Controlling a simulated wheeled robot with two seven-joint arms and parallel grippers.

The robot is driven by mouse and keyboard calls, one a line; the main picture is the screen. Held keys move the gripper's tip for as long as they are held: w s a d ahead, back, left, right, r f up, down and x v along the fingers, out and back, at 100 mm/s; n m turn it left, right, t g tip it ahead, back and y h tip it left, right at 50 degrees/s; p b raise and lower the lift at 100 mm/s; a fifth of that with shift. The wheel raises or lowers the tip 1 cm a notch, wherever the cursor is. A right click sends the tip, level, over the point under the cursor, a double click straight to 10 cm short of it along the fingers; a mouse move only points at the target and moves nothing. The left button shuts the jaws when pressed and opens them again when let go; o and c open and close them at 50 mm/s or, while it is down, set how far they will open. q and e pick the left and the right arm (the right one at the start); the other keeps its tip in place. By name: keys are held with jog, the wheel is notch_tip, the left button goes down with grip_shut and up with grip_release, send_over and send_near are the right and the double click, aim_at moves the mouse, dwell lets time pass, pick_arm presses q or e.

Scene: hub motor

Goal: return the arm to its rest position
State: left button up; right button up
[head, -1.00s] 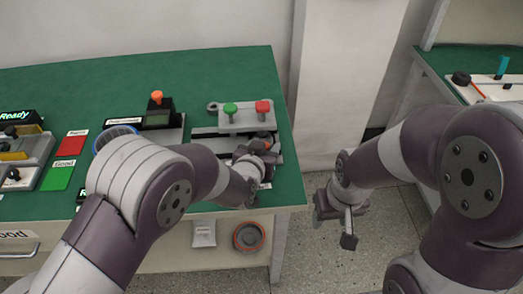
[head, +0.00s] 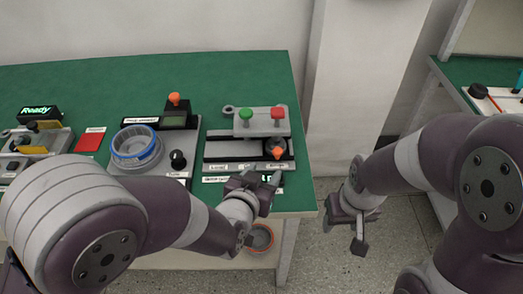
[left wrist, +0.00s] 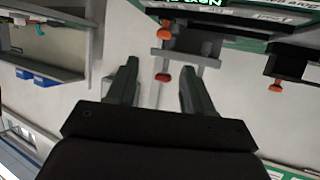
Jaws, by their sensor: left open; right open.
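My left gripper (head: 262,182) is open and empty near the front right corner of the green table (head: 60,88). In the head view it hangs just in front of the device with the green and red buttons. In the left wrist view its two fingers (left wrist: 157,90) stand apart with nothing between them. My right gripper (head: 346,226) is open and empty over the floor, to the right of the table.
A button device (head: 262,122) with an orange knob stands at the table's right. Left of it are a blue-rimmed round holder (head: 137,146), a meter box (head: 178,112) and a Ready sign (head: 36,112). A second green table (head: 463,72) is at right. Floor between is clear.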

pick_arm(q)
jog(key=s+a+f+g+y+p, duration=0.2)
jog(key=s+a+f+g+p, duration=0.1)
jog(key=s+g, duration=0.4)
jog(key=s+a+r+n+g+y+p, duration=0.1)
jog(key=a+r+p, duration=0.3)
jog(key=a, duration=0.4)
jog(key=s+a+r+n+g+y+p, duration=0.2)
jog(key=a+r, duration=0.4)
jog(key=a, duration=0.3)
jog(key=shift+n+g+p, duration=0.6)
jog(key=shift+n+p, duration=0.1)
jog(key=shift+p, duration=0.25)
pick_arm(e)
notch_tip(320, 180, up, 11)
jog(key=shift+c, duration=0.3)
